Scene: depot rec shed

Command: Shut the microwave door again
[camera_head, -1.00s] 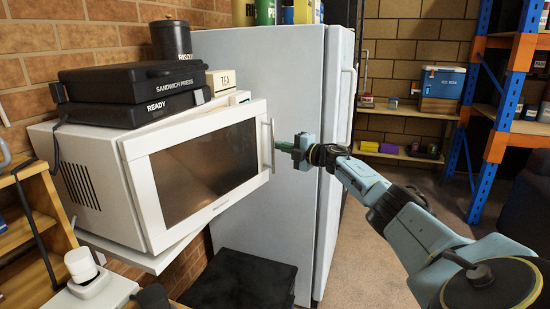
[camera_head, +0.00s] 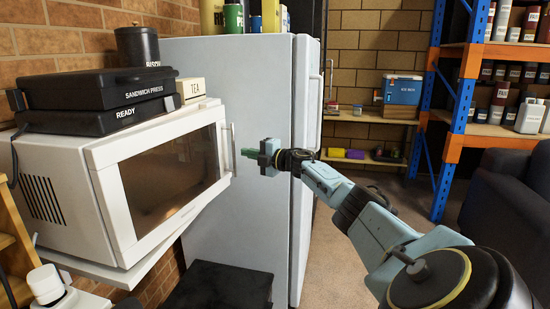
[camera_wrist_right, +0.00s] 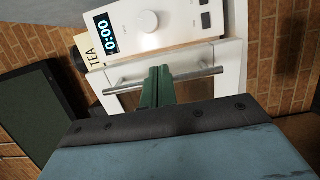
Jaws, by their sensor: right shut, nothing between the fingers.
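The white microwave (camera_head: 62,205) stands on a shelf at the left. Its door (camera_head: 130,239), with a dark window, looks ajar and hides the control panel in the head view. The bar handle (camera_head: 232,150) is at the door's right end; it also shows in the right wrist view (camera_wrist_right: 201,77). My right gripper (camera_head: 246,153) is shut and empty, just right of the handle. In the right wrist view its green fingertips (camera_wrist_right: 157,84) overlap the handle bar; I cannot tell if they touch. The panel (camera_wrist_right: 150,30) there reads 0:00. My left gripper is out of view.
A sandwich press (camera_head: 95,90), a black tin (camera_head: 140,46) and a tea box (camera_head: 190,90) sit on top of the microwave. A tall fridge (camera_head: 235,220) stands behind my gripper. Blue-orange racking (camera_head: 470,58) and a dark sofa (camera_head: 510,205) are at the right.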

